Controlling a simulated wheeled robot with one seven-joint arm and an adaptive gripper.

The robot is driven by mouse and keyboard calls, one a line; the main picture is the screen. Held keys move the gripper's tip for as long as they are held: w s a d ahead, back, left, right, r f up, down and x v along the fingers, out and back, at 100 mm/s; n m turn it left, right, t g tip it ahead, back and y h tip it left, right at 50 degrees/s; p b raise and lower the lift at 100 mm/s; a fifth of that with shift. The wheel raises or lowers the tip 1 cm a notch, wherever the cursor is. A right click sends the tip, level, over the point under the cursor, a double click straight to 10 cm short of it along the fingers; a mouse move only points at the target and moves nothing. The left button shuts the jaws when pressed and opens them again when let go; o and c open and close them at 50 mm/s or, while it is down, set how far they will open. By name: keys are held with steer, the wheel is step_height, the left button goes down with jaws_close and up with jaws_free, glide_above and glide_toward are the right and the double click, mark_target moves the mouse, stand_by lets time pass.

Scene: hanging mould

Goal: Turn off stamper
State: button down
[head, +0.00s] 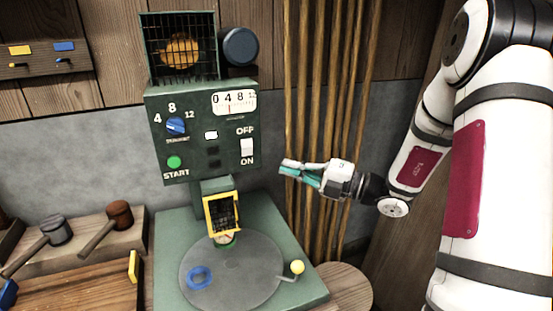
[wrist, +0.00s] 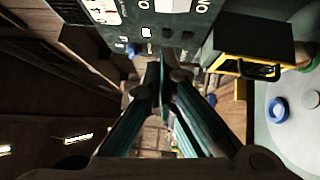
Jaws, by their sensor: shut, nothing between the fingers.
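The stamper (head: 203,103) is a green machine with a control panel in the middle of the head view. Its white rocker switch (head: 247,147) sits on the panel's right side, between the labels OFF above and ON below. A blue knob (head: 176,125) and a green START button (head: 174,162) are on the panel's left. My gripper (head: 284,168) is shut and empty, to the right of the panel and a little below the switch, apart from it. In the wrist view my gripper (wrist: 163,72) points past the panel, and the switch (wrist: 172,5) shows at the top edge.
Below the panel are a yellow-framed guard (head: 222,212) and a round grey turntable (head: 232,270) with a blue ring (head: 199,277) and a yellow-knobbed lever (head: 297,267). Wooden poles (head: 330,90) stand behind my gripper. Two mallets (head: 119,214) lie at the left.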

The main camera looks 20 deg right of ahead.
mark_target(247, 148)
steer(key=w+d+x, duration=0.2)
steer(key=x, duration=0.9)
steer(key=shift+w+a, duration=0.2)
steer(key=shift+a, duration=0.1)
steer(key=shift+r, duration=0.3)
steer(key=shift+w+p, duration=0.25)
steer(key=shift+p, duration=0.35)
steer(key=shift+m, duration=0.3)
